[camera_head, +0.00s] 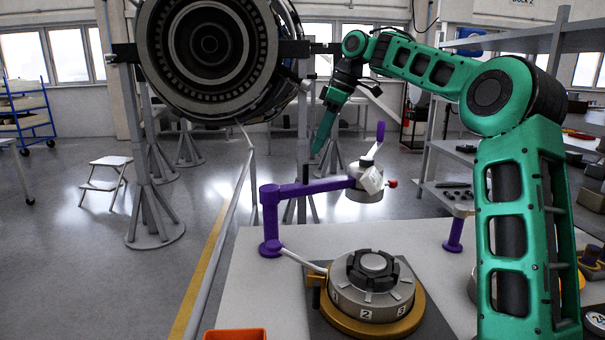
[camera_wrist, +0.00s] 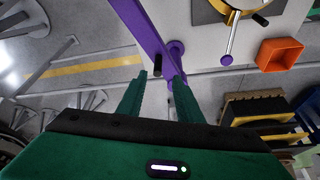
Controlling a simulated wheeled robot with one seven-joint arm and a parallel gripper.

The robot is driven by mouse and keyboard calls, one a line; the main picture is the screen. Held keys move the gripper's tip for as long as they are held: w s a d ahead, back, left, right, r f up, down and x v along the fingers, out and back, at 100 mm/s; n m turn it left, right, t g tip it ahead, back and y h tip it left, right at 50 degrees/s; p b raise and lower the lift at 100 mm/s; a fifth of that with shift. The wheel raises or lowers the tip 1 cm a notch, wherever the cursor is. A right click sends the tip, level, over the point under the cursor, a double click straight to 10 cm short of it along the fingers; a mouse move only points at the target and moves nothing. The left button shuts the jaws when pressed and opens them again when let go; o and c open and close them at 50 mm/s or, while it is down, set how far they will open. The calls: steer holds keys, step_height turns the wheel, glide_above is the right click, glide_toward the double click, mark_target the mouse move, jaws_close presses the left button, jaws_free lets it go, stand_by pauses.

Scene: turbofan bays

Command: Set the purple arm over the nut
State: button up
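The purple arm (camera_head: 318,187) reaches right from its post (camera_head: 270,222) at the table's left edge, and its grey head (camera_head: 363,187) hangs behind the nut, not above it. A black peg (camera_head: 306,174) stands up from the arm. The dark notched nut (camera_head: 373,268) sits on a round numbered grey base. My gripper (camera_head: 317,150) points down just above the peg, apart from it. In the wrist view, my gripper (camera_wrist: 160,78) is open and empty, with the peg (camera_wrist: 157,65) near the gap between its green fingertips and the purple arm (camera_wrist: 146,32) below.
A silver lever (camera_head: 302,262) runs from the base toward the purple post. An orange bin (camera_head: 235,334) sits at the table's front left. A second purple post (camera_head: 454,234) stands at the right. A turbofan (camera_head: 210,45) hangs behind, left of my arm.

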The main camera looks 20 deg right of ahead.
glide_toward(305, 184)
steer(key=w+a+f, duration=0.2)
steer(key=f, duration=0.1)
steer(key=a+f, duration=0.1)
steer(key=f, duration=0.1)
steer(key=shift+w+f, duration=0.2)
steer(key=shift+w, duration=0.2)
steer(key=shift+d, duration=0.1)
jaws_close()
